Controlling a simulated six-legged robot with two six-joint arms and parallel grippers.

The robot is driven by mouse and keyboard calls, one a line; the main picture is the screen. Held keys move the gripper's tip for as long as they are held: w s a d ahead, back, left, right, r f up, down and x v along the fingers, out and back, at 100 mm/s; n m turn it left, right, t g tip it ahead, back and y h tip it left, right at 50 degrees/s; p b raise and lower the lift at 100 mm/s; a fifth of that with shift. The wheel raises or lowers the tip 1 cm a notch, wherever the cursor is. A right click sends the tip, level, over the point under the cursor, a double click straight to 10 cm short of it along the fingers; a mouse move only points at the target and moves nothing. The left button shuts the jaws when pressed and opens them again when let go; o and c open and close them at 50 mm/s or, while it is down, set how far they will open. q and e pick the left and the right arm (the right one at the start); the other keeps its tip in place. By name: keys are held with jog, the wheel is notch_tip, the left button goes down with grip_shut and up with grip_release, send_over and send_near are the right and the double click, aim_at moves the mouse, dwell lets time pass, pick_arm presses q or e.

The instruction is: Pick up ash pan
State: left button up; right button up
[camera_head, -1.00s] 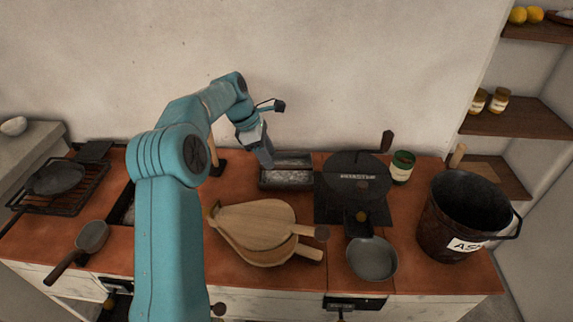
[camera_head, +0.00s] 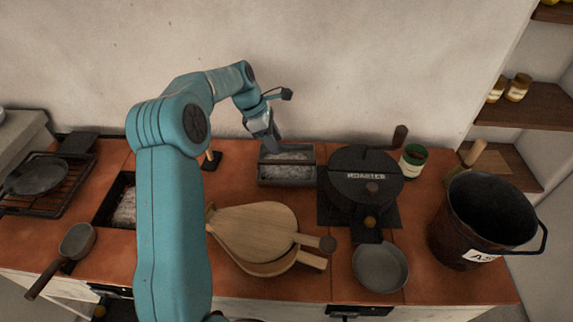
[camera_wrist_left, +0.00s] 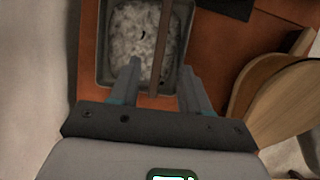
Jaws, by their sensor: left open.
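The ash pan (camera_head: 287,182) is a dark grey rectangular tray of pale ash on the terracotta counter, near the back wall. In the left wrist view the ash pan (camera_wrist_left: 103,45) shows its near end and a thin brown bar (camera_wrist_left: 161,45) running lengthwise over the ash. My left gripper (camera_head: 269,148) is over the back left part of the pan, pointing down. In the wrist view my left gripper (camera_wrist_left: 161,68) is open and empty, with one finger on each side of the bar. Whether it touches the bar cannot be told. My right gripper is not in view.
A black roaster (camera_head: 362,178) stands close right of the pan. Wooden bellows (camera_head: 252,228) lie in front of it, with a small dark pan (camera_head: 380,266) to their right. A dark ash bucket (camera_head: 485,215) stands at the right. The wall (camera_head: 340,80) rises behind the counter.

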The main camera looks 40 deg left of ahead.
aim_at(286, 161)
pick_arm(q)
jog(key=x, duration=1.1)
jog(key=shift+f, duration=0.25)
grip_shut()
